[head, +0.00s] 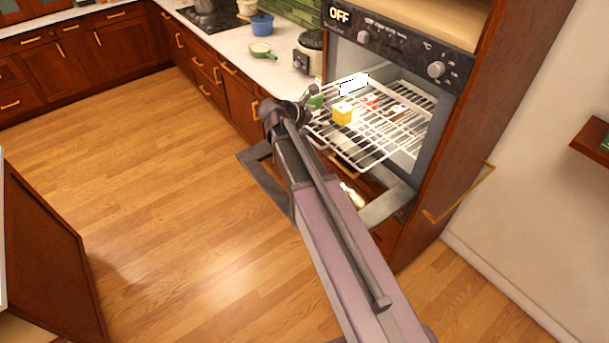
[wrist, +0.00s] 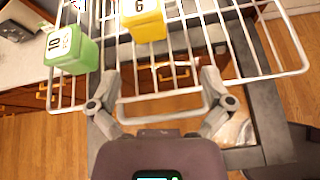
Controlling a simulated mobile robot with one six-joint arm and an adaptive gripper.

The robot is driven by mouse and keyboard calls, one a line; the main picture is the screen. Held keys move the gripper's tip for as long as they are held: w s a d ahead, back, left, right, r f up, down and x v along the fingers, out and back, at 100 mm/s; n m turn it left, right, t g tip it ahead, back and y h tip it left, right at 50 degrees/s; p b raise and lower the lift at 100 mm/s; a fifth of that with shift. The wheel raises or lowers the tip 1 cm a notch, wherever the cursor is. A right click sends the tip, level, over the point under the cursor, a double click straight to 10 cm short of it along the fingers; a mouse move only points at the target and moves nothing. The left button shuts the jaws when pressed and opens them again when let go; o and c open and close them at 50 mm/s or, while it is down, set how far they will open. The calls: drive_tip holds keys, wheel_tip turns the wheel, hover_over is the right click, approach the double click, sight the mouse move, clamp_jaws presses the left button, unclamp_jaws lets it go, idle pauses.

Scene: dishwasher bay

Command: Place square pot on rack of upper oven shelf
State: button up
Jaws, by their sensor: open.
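The white wire rack (head: 372,163) is pulled out of the open oven (head: 435,110); it also fills the top of the wrist view (wrist: 240,60). A yellow square container (head: 343,114) sits on the rack and shows ahead of my gripper in the wrist view (wrist: 143,20). A green square container (head: 316,102) marked 10 is at the rack's left edge, also in the wrist view (wrist: 71,49). I cannot tell whether either is the square pot. My gripper (wrist: 160,88) is open and empty at the rack's front edge, its fingers spread apart.
The oven door (head: 385,205) is folded down below the rack. The counter at the back holds a blue pot (head: 262,24), a pale green pan (head: 262,50) and a cooker (head: 309,52). Wooden floor (head: 140,170) is clear at left.

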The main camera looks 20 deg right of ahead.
drive_tip(key=s+a+f+m+g+y, duration=0.2)
drive_tip(key=s+a+f+m+y, duration=0.3)
drive_tip(key=s+m, duration=0.5)
drive_tip(key=s+a+f+m+g+y, duration=0.2)
drive_tip(key=s+a+f+m+y, duration=0.2)
drive_tip(key=s+m, duration=0.5)
drive_tip(key=s+a+y, duration=0.1)
drive_tip(key=a+y, duration=0.1)
drive_tip(key=a, duration=0.1)
drive_tip(key=shift+s+f+m+y, duration=0.15)
drive_tip(key=shift+f+m+y, duration=0.25)
drive_tip(key=shift+d, duration=0.1)
